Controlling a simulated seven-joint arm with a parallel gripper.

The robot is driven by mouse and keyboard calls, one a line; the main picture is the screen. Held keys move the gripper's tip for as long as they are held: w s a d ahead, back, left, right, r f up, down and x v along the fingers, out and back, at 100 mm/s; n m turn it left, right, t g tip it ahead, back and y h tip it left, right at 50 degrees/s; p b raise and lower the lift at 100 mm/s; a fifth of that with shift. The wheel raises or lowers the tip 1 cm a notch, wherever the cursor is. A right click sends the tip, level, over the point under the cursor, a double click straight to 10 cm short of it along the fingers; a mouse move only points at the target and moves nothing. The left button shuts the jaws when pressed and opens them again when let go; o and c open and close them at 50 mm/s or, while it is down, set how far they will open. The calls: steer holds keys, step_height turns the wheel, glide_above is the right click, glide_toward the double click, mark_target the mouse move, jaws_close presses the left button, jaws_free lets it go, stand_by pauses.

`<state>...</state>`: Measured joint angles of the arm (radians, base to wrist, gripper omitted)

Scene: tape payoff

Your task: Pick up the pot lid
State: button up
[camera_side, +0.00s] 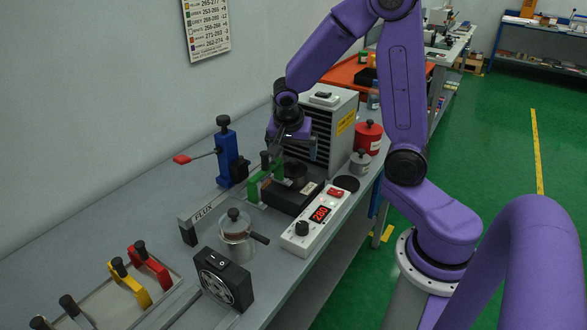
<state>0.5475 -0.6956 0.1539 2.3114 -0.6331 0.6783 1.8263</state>
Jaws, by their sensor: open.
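A small black pot (296,170) stands on a dark base block on the bench. A flat black disc (346,183) lies on the bench to the right of it; I cannot tell whether it is the pot lid. Knob-topped lids also show on a clear jar (233,215), a small grey can (361,158) and a red can (368,136). My gripper (296,143) is open above and near the pot, close to the green clamp (262,178). Its fingertips are small and dark here, and I see nothing held between them.
A white controller with a red display (318,215) sits in front of the pot. A slatted cabinet (330,125) stands close behind my gripper. A blue post (227,155) with a red-tipped lever stands left. A black fan box (222,280) and several coloured-handled tools lie nearer.

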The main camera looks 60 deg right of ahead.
mark_target(293, 160)
steer(key=shift+x, duration=2.6)
steer(key=shift+w, duration=0.15)
steer(key=shift+r, duration=0.1)
steer(key=c, duration=0.9)
